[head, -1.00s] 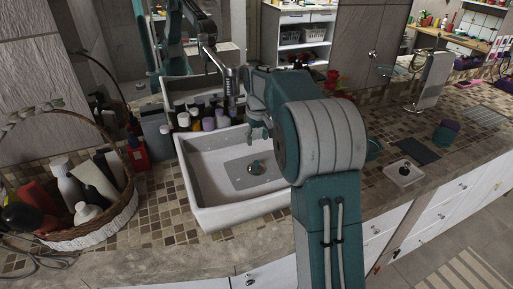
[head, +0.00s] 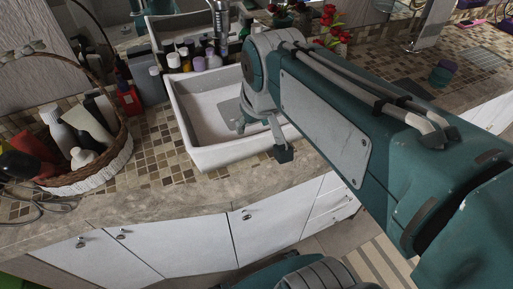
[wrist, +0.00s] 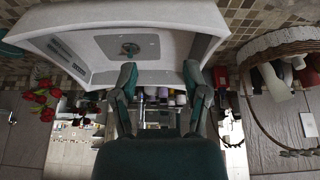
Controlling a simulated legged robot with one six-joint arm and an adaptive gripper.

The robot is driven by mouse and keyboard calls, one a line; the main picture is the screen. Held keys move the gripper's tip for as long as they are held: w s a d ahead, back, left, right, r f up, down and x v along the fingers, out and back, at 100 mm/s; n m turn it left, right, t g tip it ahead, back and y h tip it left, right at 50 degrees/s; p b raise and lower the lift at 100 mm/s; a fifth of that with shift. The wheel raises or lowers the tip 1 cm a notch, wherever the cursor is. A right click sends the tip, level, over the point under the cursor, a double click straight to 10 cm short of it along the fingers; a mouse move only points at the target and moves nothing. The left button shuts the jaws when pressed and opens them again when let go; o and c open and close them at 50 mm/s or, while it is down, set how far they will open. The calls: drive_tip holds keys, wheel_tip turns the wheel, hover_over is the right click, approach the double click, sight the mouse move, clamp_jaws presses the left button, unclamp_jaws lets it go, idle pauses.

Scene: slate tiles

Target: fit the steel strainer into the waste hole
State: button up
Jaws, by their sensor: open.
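The white basin (head: 178,108) stands on the tiled counter, and it also fills the top of the wrist view (wrist: 85,20). A grey square panel (head: 228,108) lies in its floor. In the wrist view the round waste hole (wrist: 130,48) shows in the middle of this panel; in the head view my arm hides it. I cannot make out a separate steel strainer. My gripper (head: 263,136) is above the basin's front right part. In the wrist view its two fingers (wrist: 160,76) are spread apart with nothing between them.
Bottles and jars (head: 200,63) stand along the basin's back edge. A wicker basket (head: 105,165) of bottles is on the left. Red flowers (head: 328,30) are behind my arm. A teal and purple block (head: 442,73) lies on the right counter. My arm hides much of that counter.

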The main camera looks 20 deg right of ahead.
drive_tip(key=s+a+f+t, duration=0.1)
drive_tip(key=s+f, duration=0.2)
drive_tip(key=s, duration=0.4)
drive_tip(key=shift+s+a+f, duration=0.15)
drive_tip(key=shift+s+a, duration=0.05)
